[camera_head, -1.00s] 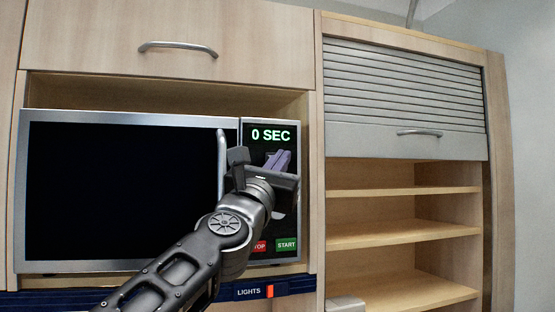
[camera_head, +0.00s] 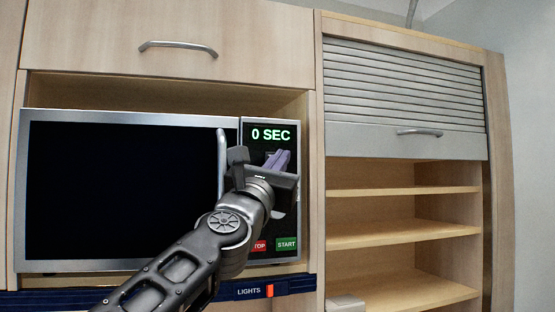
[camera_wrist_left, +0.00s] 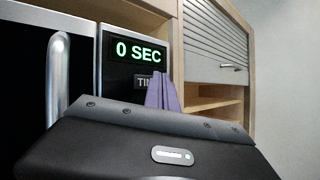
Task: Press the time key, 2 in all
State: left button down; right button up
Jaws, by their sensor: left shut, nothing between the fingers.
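The microwave (camera_head: 130,266) has a dark door and a control panel at its right. Its display (camera_head: 269,135) reads "0 SEC" in green. The time key (camera_wrist_left: 145,82) shows in the left wrist view as a grey label, partly covered at its right by my purple fingers; in the head view it is hidden behind my gripper. My left gripper (camera_head: 281,160) is shut and empty, with its fingertips at the upper part of the panel just below the display. It also shows in the left wrist view (camera_wrist_left: 163,80). I cannot tell whether the tips touch the key. My right gripper is not in view.
A red stop key (camera_head: 259,246) and a green start key (camera_head: 286,244) are low on the panel. The vertical door handle (camera_head: 221,165) stands close left of my gripper. Open shelves (camera_head: 400,232) and a roller shutter (camera_head: 403,95) are at the right.

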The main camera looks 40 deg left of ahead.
pick_arm(q)
jog(key=shift+w+a, duration=0.1)
jog(key=shift+a, duration=0.1)
jog(key=shift+w+a, duration=0.25)
jog(key=shift+a, duration=0.1)
dwell(0.9)
jog(key=shift+s+d, duration=0.5)
jog(key=shift+d, duration=0.15)
jog(key=shift+d, duration=0.1)
jog(key=s+d, duration=0.1)
jog(key=d, duration=0.1)
jog(key=s+d+p, duration=0.1)
jog(key=d, duration=0.1)
jog(key=shift+s, duration=0.4)
dwell(2.5)
